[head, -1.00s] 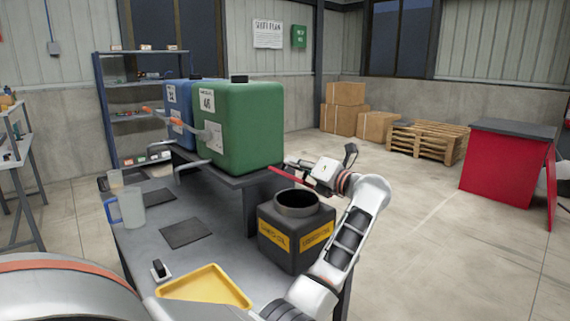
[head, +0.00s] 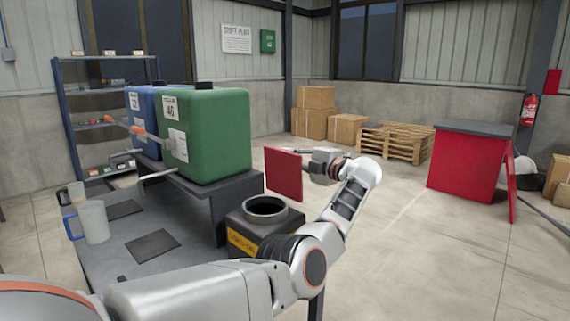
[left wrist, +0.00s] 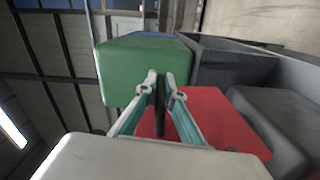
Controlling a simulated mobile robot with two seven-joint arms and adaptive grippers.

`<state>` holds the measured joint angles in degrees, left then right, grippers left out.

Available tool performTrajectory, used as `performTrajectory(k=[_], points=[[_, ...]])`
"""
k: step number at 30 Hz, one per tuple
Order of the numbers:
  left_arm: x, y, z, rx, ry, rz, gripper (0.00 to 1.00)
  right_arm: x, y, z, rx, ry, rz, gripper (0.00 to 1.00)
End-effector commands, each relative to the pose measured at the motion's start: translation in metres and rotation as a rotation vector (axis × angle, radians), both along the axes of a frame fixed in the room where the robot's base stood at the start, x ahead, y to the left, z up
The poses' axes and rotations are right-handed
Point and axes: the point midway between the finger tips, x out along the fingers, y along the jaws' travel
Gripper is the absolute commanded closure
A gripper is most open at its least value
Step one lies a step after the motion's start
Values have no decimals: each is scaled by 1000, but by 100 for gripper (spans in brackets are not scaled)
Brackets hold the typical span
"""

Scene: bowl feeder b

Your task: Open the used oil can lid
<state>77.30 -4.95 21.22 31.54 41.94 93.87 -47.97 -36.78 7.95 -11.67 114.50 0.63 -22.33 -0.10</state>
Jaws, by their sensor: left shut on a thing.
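The used oil can (head: 240,220) is a dark box with a yellow label and a round neck, which stands open at the table's right end. The red square lid (head: 284,174) is tilted up, broad face showing, above and to the right of the neck. I cannot tell whether it is joined to the can. My left gripper (head: 310,160) is shut at the lid's far side, clear of the neck. In the left wrist view its fingers (left wrist: 161,80) close on a dark part beside the red lid (left wrist: 225,120). My right gripper is not in view.
A green tank (head: 210,135) and a blue tank (head: 145,105) stand on a raised rack behind the can. Jugs (head: 93,222) and dark mats (head: 152,245) are on the table at left. Open floor lies to the right, before a red cabinet (head: 462,165).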

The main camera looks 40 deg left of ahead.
Motion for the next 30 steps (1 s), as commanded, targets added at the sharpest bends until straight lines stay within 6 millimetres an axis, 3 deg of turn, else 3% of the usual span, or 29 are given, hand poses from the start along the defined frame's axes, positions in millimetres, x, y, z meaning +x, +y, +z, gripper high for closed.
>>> performTrajectory(k=[1, 3, 12, 30], points=[[6, 0, -11, 5, 41, 0, 100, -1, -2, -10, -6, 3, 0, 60], [12, -1, -14, 8, 87, 0, 100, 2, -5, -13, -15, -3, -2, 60], [25, -2, -17, 19, 216, 2, 100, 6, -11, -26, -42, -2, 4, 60], [28, -2, -13, 21, 248, 3, 100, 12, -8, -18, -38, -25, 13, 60]])
